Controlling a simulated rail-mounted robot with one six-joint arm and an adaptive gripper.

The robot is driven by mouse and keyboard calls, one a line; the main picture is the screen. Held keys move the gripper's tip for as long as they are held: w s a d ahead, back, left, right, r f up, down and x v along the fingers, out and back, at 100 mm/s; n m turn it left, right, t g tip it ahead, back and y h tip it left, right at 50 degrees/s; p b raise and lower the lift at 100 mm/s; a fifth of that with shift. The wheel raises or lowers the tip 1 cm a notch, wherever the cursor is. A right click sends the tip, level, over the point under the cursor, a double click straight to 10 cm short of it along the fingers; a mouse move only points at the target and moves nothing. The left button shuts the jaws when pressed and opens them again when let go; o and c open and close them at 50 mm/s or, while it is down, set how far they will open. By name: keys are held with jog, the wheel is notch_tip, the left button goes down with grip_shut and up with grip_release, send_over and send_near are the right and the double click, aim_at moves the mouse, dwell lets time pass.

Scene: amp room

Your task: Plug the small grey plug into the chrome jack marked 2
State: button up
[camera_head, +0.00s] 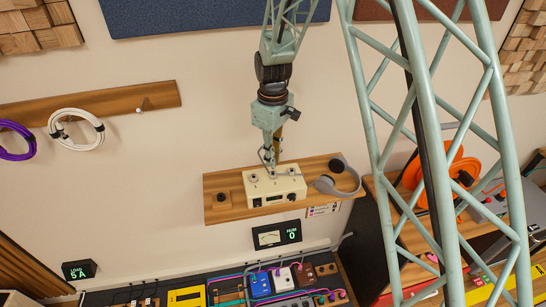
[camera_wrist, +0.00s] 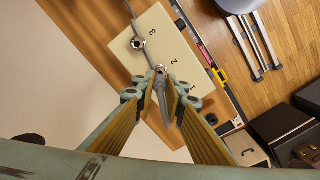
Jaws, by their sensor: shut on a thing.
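A cream box (camera_head: 275,187) with chrome jacks on its top stands on a wooden shelf; its top also shows in the wrist view (camera_wrist: 190,52). My gripper (camera_head: 270,167) is over the box, pointing down. In the wrist view my gripper (camera_wrist: 164,92) is shut on the small grey plug (camera_wrist: 161,86), between its yellow-lined fingers. The plug's end is at the chrome jack marked 2 (camera_wrist: 159,69), which it partly hides. I cannot tell whether the plug is inside that jack. The chrome jack marked 3 (camera_wrist: 137,43) is just beyond. A thin grey cord passes close by it.
Grey headphones (camera_head: 337,177) lie on the shelf right of the box. The shelf (camera_head: 225,213) is narrow.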

jog(key=shift+f+b, duration=0.6)
jog(key=shift+f, duration=0.85)
jog(key=shift+f, duration=0.15)
jog(key=o, duration=0.9)
jog(key=shift+r, duration=6)
